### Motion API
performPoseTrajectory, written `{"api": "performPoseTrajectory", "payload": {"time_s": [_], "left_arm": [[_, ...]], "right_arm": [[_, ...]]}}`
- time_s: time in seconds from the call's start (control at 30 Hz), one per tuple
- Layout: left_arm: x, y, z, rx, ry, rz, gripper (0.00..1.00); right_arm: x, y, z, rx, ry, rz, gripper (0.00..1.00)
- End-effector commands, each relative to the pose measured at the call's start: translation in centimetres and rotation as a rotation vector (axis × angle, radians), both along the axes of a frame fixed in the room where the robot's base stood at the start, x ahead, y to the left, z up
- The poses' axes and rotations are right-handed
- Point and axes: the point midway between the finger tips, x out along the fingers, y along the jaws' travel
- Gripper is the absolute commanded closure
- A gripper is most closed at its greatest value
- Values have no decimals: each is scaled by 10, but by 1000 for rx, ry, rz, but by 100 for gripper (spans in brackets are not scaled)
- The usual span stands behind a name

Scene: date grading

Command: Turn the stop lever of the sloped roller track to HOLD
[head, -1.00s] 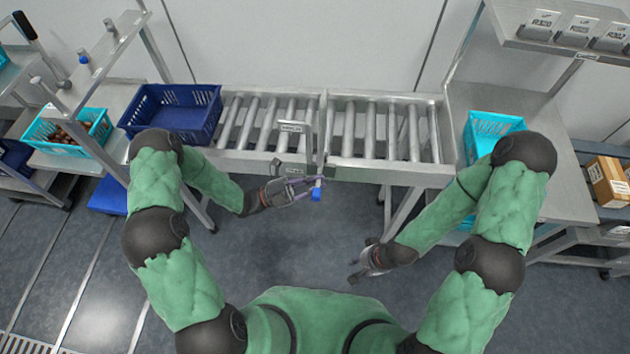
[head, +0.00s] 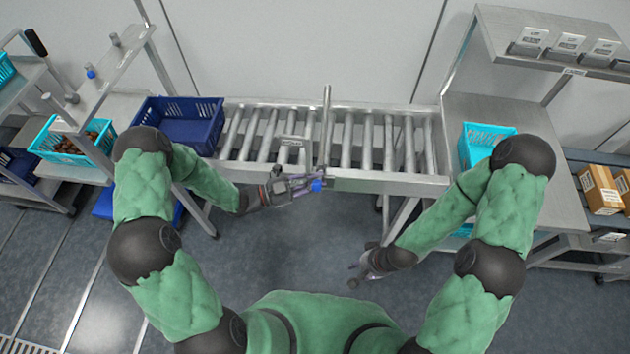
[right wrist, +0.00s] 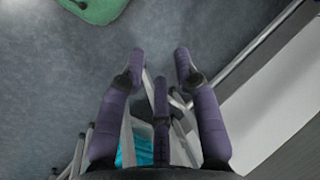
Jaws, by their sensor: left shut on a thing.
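The sloped roller track (head: 400,180) runs across the middle of the head view. The stop lever's blue tip (head: 317,185) shows at the track's front rail, between the left and right roller sections. My left gripper (head: 310,184) is shut on the lever at this tip; its fingers hide part of the lever. A thin metal bar (head: 326,105) stands up at the joint between the sections, its top above the back rail. A small sign (head: 291,142) stands beside it, its words too small to read. My right gripper (head: 355,275) is open and empty over the floor, and its spread fingers show in the right wrist view (right wrist: 160,66).
A dark blue crate (head: 178,112) sits at the track's left end. A turquoise basket with dates (head: 50,157) stands further left. Another turquoise basket (head: 465,150) is on the right table. Cardboard boxes (head: 600,188) sit far right. The rollers are empty.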

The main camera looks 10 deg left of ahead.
Motion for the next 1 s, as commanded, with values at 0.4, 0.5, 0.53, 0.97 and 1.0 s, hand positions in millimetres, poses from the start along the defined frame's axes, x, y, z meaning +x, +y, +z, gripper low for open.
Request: {"api": "performPoseTrajectory", "payload": {"time_s": [0.4, 0.5, 0.53, 0.97, 1.0], "left_arm": [[1, 0, 1, 0, 1, 0, 100], [1, 0, 1, 0, 1, 0, 100], [1, 0, 1, 0, 1, 0, 100], [1, 0, 1, 0, 0, 0, 100], [1, 0, 1, 0, 0, 0, 100]], "right_arm": [[0, 0, 0, 0, 0, -1, 82], [1, -1, 0, -1, 18, -22, 100], [1, -2, -1, -2, 31, -36, 100], [10, -6, 19, 45, 535, -594, 100], [12, -3, 24, 58, 592, -654, 100]]}}
